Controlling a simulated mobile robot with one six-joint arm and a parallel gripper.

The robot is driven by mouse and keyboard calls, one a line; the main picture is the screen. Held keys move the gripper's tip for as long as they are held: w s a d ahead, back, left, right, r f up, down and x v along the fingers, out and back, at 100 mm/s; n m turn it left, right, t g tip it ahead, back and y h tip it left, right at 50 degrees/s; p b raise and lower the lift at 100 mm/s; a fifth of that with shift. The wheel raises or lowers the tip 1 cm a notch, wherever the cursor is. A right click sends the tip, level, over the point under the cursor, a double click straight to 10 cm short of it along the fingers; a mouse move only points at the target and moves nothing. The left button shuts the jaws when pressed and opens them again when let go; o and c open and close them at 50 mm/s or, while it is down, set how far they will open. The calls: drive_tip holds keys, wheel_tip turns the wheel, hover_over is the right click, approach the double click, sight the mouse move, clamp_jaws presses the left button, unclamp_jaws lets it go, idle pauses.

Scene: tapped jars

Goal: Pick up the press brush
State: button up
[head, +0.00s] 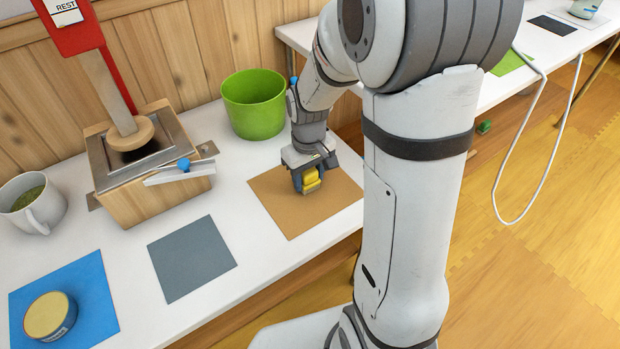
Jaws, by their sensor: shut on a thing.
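The press brush (312,180), a small yellow piece, is at the brown mat (280,213) on the white table. My gripper (310,175) points down over the mat with its jaws shut on the brush. The jaws cover part of it. I cannot tell whether its underside touches the mat or is slightly above it.
A wooden press box (148,200) with a red stand (75,25) is at the left, a green bin (254,108) behind the mat. A mug (40,212) and a yellow-topped jar (50,316) on a blue mat (95,288) are farther left. The grey mat (191,260) is empty.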

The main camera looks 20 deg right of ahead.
sight(309, 171)
drive_tip(key=shift+r, duration=0.15)
wheel_tip(309, 171, up, 10)
drive_tip(key=p, duration=0.4)
drive_tip(key=o, duration=0.4)
drive_tip(key=shift+c, duration=1.5)
